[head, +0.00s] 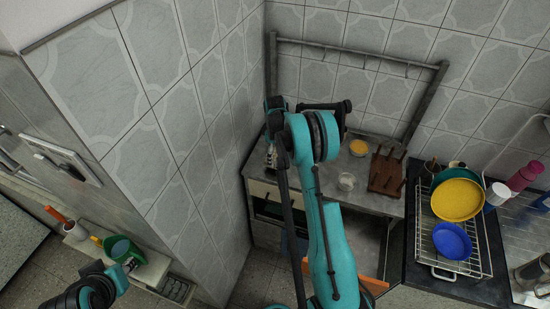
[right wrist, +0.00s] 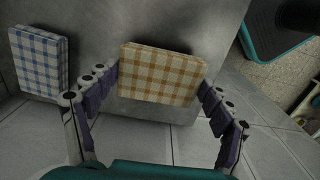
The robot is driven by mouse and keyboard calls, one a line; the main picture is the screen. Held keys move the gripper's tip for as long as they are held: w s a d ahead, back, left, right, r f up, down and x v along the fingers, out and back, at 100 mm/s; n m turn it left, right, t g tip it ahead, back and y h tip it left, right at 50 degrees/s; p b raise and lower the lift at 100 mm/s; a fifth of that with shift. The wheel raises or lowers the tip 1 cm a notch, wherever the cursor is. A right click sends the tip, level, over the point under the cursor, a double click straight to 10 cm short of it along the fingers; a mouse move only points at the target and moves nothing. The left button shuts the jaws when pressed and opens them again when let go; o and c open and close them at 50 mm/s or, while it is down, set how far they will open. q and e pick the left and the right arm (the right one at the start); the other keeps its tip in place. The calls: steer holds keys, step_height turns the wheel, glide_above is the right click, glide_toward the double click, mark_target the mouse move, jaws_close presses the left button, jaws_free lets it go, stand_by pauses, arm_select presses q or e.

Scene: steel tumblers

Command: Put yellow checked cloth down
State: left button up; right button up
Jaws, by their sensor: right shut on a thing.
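The yellow checked cloth (right wrist: 162,74) is a folded block between the fingers of my right gripper (right wrist: 157,108) in the right wrist view. The fingers are spread to its width and shut on its two sides. A grey flat surface lies behind the cloth; I cannot tell whether the cloth touches it. In the head view my right gripper (head: 271,152) is by the tiled wall corner, partly hidden by its arm, and the cloth is not discernible. My left gripper (head: 131,264) is at the lower left beside a green container; its fingers are too small to read.
A blue checked cloth (right wrist: 38,62) is left of the yellow one. On the counter are a yellow-filled bowl (head: 359,147), a clear bowl (head: 346,182) and a brown pegged rack (head: 386,172). A dish rack (head: 470,268) with yellow and blue dishes stands right. A metal rail frames the back.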

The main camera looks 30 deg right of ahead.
step_height(320, 180, down, 2)
steer(key=shift+f, duration=0.1)
steer(key=shift+f+b, duration=0.2)
steer(key=shift+b, duration=0.15)
steer(key=o, duration=1.1)
steer(key=shift+c, duration=0.2)
steer(key=shift+r, duration=0.1)
